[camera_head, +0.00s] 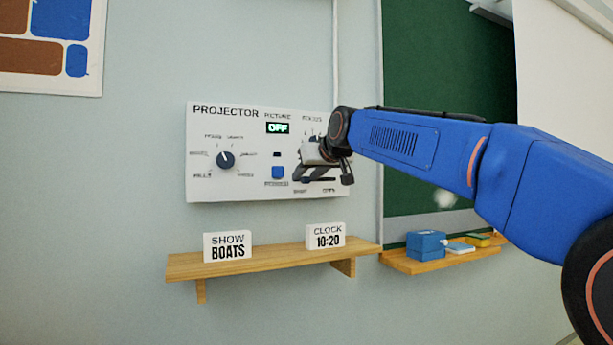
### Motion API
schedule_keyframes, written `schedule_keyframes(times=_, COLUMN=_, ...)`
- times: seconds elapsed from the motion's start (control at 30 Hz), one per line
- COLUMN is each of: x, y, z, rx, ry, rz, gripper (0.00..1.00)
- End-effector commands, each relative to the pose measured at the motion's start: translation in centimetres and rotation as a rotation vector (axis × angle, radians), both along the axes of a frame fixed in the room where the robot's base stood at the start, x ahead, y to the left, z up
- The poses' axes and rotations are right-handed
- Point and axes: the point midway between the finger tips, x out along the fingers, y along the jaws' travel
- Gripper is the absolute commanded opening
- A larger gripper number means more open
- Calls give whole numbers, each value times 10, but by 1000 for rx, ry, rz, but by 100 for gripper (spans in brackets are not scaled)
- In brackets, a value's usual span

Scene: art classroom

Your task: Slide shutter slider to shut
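A white projector panel (230,185) is mounted on the wall, with a lit "OFF" display under the word PICTURE. At its lower right are small labels that look like SHUT on the left and OPEN on the right. The shutter slider sits just above them. Its knob is mostly hidden behind my gripper, so I cannot tell its exact position. My gripper (322,174) is in front of this lower right part of the panel, with its dark fingers close to the slider. I cannot tell whether they touch it or how far apart they are.
The panel also has a dark rotary knob (225,160), a blue button (278,172) and a partly covered focus knob. Below is a wooden shelf (275,257) with SHOW BOATS (228,246) and CLOCK 10:20 (325,235) signs. A green chalkboard (440,75) is at right.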

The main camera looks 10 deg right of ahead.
Motion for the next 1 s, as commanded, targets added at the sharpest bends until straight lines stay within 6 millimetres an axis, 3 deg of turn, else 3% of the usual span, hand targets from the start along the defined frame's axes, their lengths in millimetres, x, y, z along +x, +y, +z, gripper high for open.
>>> schedule_keyframes(times=0.7, x=-116, y=-33, z=51, rx=1, ry=-2, rz=0, gripper=36)
schedule_keyframes(times=1.0, x=-148, y=-41, z=64, rx=1, ry=-1, rz=1, gripper=36)
